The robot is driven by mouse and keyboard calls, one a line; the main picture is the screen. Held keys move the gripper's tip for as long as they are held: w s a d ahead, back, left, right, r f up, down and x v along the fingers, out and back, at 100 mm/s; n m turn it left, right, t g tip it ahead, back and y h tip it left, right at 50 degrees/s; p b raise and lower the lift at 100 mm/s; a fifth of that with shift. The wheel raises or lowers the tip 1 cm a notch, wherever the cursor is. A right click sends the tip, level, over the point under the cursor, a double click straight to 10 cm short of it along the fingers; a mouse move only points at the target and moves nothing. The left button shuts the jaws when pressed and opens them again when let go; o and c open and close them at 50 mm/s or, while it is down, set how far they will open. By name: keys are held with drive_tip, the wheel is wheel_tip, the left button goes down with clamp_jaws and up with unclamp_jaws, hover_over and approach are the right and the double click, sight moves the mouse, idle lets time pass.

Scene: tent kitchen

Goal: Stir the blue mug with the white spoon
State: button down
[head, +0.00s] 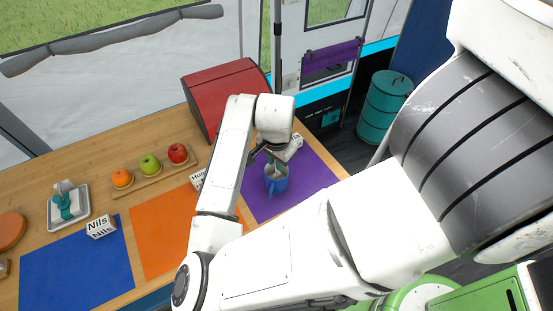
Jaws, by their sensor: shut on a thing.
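The blue mug (277,183) stands upright on the purple mat (304,178) at the right end of the wooden counter. My gripper (271,158) is directly above the mug, pointing down at its opening. It is shut on the white spoon, which is mostly hidden by the gripper and the mug. A pale shape shows at the mug's mouth, but I cannot tell how deep the spoon reaches.
A red bread box (222,92) stands behind my arm. A wooden tray (134,189) with fruit is to the left. Name blocks, such as Nils (101,227), stand by the mats. The blue mat (76,270) is clear.

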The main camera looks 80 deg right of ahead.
wheel_tip(320, 180, up, 6)
drive_tip(key=a+p, duration=0.1)
drive_tip(key=p, duration=0.3)
drive_tip(key=shift+a+r, duration=0.15)
drive_tip(key=shift+r, duration=0.1)
drive_tip(key=shift+s, duration=0.1)
idle(0.8)
wheel_tip(320, 180, up, 5)
drive_tip(key=p, duration=0.4)
idle(0.5)
